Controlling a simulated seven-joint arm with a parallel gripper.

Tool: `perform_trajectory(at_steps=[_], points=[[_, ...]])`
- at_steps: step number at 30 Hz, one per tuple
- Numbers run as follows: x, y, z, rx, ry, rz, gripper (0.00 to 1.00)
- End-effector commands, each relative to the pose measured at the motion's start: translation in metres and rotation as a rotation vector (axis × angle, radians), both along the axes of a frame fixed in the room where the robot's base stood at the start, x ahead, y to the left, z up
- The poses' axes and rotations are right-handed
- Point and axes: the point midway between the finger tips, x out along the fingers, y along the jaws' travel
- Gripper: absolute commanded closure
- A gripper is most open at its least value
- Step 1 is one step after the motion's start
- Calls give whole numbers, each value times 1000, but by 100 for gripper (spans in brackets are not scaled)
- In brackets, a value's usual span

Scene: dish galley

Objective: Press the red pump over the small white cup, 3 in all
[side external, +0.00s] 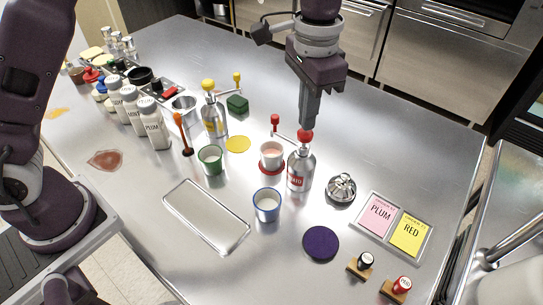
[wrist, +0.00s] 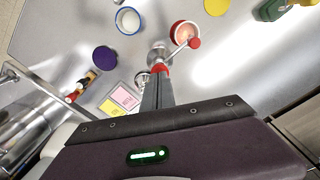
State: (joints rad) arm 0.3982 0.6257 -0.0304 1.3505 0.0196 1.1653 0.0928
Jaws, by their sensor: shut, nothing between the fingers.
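The red pump bottle (side external: 300,172) is a steel bottle with a red label, upright on the steel counter. Its red pump head (side external: 305,136) is directly under my gripper (side external: 307,126), which is shut and empty, pointing down. The fingertips look to be on or just above the head; I cannot tell if they press it. The spout with a red tip (side external: 275,119) reaches left over a small white cup (side external: 271,149) with a red base, holding something pinkish. In the wrist view, the cup (wrist: 184,31) and the fingers (wrist: 160,82) also show.
A yellow pump bottle (side external: 214,115) is behind. A small steel lidded pot (side external: 341,187), purple disc (side external: 320,243), label cards (side external: 381,217) and stamps (side external: 397,289) lie right.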

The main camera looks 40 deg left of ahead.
Motion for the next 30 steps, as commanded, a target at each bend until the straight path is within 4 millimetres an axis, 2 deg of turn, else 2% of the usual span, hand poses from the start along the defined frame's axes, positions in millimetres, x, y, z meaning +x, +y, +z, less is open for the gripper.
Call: perform_trajectory(at_steps=[22,30], points=[[-1,0,-27,1,3,0,100],[-1,0,-26,1,3,0,100]])
